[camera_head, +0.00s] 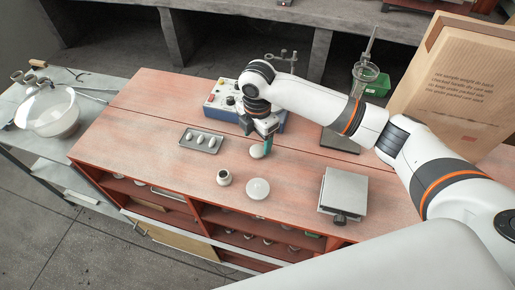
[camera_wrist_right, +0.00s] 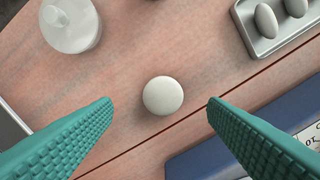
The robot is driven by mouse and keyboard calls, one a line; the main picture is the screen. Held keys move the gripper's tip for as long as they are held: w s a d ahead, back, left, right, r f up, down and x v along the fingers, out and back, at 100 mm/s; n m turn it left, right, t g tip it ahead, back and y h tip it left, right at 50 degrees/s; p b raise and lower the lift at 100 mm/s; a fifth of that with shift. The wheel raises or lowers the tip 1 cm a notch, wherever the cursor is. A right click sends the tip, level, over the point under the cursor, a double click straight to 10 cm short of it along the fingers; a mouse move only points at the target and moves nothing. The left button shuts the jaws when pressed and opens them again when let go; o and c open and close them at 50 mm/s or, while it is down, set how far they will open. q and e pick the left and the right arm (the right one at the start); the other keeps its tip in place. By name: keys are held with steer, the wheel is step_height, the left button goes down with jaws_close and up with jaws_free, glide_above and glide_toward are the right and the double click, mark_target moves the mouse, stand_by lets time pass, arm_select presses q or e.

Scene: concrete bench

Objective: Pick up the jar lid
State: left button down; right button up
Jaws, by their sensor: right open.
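The small round white thing, which looks like the jar lid (camera_head: 257,152), lies on the reddish wooden bench top. In the right wrist view the lid (camera_wrist_right: 162,96) sits in the gap between the teal fingers, apart from both. My right gripper (camera_wrist_right: 160,105) is open and empty, pointing down over the bench. In the head view the right gripper (camera_head: 265,143) is beside the lid and partly covers it. A small jar (camera_head: 224,177) with a dark open mouth stands nearer the front edge. My left gripper is not in view.
A white round dish-like thing (camera_head: 257,188) stands right of the jar. A grey tray (camera_head: 184,142) with white egg-shaped things lies to the left. A blue-grey control box (camera_head: 216,98) is behind the gripper. A metal-topped scale (camera_head: 344,190) is at right.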

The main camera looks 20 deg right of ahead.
mark_target(258, 150)
step_height(258, 150, down, 2)
steer(key=shift+w+d+p, duration=0.1)
steer(key=shift+w+p, duration=0.05)
steer(key=shift+p, duration=0.3)
step_height(258, 150, down, 2)
steer(key=shift+f, duration=0.55)
steer(key=c, duration=0.9)
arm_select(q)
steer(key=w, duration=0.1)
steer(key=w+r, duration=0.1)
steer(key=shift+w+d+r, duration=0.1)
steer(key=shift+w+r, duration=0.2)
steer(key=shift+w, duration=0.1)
arm_select(e)
steer(key=shift+c, duration=0.7)
